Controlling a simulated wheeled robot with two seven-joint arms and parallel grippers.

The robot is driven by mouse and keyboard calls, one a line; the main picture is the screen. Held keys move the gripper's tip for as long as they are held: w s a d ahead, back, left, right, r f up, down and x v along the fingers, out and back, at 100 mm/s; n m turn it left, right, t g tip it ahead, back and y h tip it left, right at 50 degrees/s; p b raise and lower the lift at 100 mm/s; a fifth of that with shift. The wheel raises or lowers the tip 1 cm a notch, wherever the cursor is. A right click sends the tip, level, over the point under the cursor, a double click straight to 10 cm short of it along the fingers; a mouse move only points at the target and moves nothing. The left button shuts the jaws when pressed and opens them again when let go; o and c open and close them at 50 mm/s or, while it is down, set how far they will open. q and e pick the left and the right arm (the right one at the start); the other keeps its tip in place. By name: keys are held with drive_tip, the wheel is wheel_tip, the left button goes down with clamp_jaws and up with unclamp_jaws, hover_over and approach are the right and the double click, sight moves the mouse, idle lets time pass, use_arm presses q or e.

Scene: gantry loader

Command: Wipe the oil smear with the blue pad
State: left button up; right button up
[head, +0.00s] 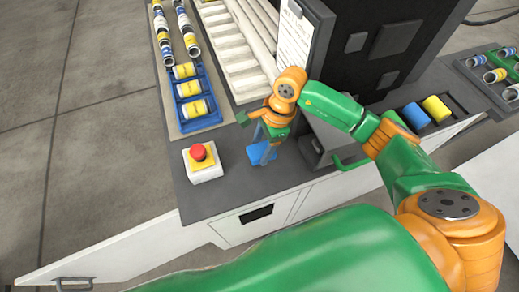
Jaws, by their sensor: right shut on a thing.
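The blue pad (261,153) is at the dark worktop (232,182), right of the emergency-stop box. My right gripper (263,136) is above it, shut on the pad's upright part. I cannot tell whether the pad's underside touches the worktop. No oil smear can be made out; the pad, gripper and arm cover part of the worktop. My left gripper is not in view.
A white box with a red stop button (198,153) stands left of the pad. A blue rack (190,76) holds yellow-labelled cans. A dark machine panel (304,45) rises behind my right arm. Blue (416,116) and yellow (436,108) cylinders lie at right.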

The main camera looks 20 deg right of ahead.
drive_tip(key=shift+w+r+p, duration=0.25)
drive_tip(key=shift+r+p, duration=0.35)
drive_tip(key=shift+r, duration=0.6)
drive_tip(key=shift+s+r, duration=0.2)
drive_tip(key=shift+r, duration=0.05)
drive_tip(key=shift+w, duration=0.1)
